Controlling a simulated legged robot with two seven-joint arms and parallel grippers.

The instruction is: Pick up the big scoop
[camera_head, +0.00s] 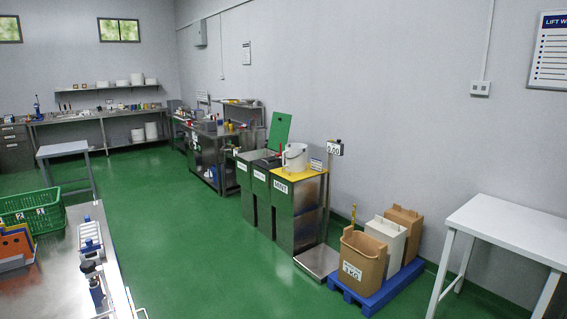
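I cannot make out a big scoop for certain in the head view. A row of steel bins stands in the middle. The front one is labelled MINT (295,215) and has a yellow top (291,176). A white bucket-like container (295,157) stands on that top. The bin behind it has a dark top, and the farthest bin (245,180) has a raised green lid (279,131). Neither of my grippers is in view.
A steel table (62,285) with a green crate (28,212) is at lower left. A floor scale (318,262) is beside the MINT bin. A blue pallet (372,298) holds brown and white containers. A white table (510,228) is at right. Green floor (165,240) is clear between.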

